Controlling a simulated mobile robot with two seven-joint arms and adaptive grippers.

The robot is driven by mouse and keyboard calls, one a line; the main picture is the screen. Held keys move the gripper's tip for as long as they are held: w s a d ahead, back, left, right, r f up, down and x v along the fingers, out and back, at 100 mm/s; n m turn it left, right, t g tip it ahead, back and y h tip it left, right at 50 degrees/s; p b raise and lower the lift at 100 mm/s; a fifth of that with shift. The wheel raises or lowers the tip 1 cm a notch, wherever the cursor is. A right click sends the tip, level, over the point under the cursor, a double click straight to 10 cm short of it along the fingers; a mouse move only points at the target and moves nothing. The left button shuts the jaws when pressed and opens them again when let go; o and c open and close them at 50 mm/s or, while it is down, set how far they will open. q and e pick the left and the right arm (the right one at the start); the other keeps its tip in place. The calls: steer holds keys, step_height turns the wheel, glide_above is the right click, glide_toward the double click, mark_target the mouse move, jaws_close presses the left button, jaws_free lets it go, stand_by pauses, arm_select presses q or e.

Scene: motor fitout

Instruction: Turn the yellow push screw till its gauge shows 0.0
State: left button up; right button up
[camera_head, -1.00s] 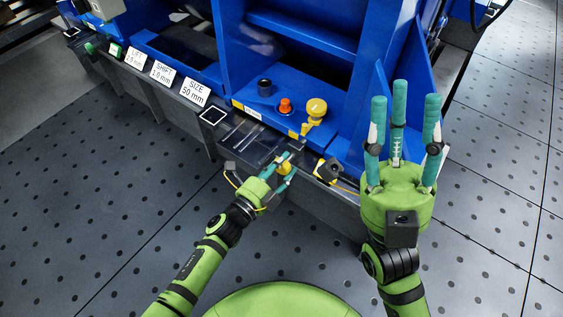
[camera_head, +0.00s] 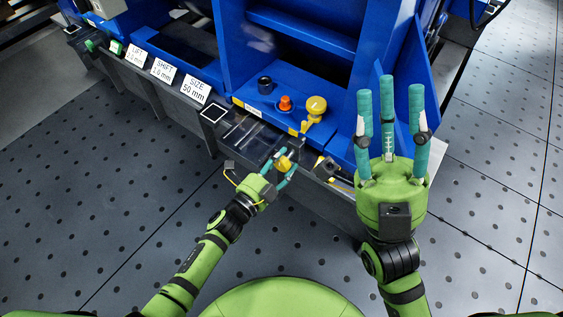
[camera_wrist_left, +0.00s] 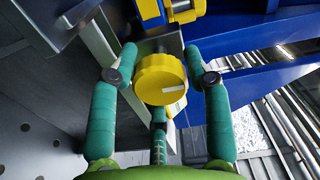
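The yellow push screw's round knob (camera_head: 284,163) is at the front edge of the blue machine. In the left wrist view the knob (camera_wrist_left: 160,78) faces the camera, with a pale mark on its rim. My left gripper (camera_head: 280,162) has its fingers spread around the knob. In the left wrist view one finger is on each side and a third below; the side fingertips look close to the rim, and contact cannot be told. My right gripper (camera_head: 389,97) is open and empty, its fingers pointing up, right of the knob.
A yellow round-topped part (camera_head: 316,105), an orange knob (camera_head: 285,103) and a dark cylinder (camera_head: 265,85) stand on the blue ledge. A small black box (camera_head: 325,168) sits right of the push screw. White LIFT, SHIFT and SIZE labels (camera_head: 195,90) line the left. The floor in front is clear.

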arm_select(q)
steer(key=shift+o, duration=0.8)
steer(key=shift+w+a+r, duration=0.15)
steer(key=shift+w+a, duration=0.05)
steer(key=shift+s+d, duration=0.1)
steer(key=shift+s, duration=0.15)
steer(key=v, duration=1.1)
steer(key=shift+s+a, duration=0.25)
steer(key=shift+a, duration=0.05)
stand_by(0.5)
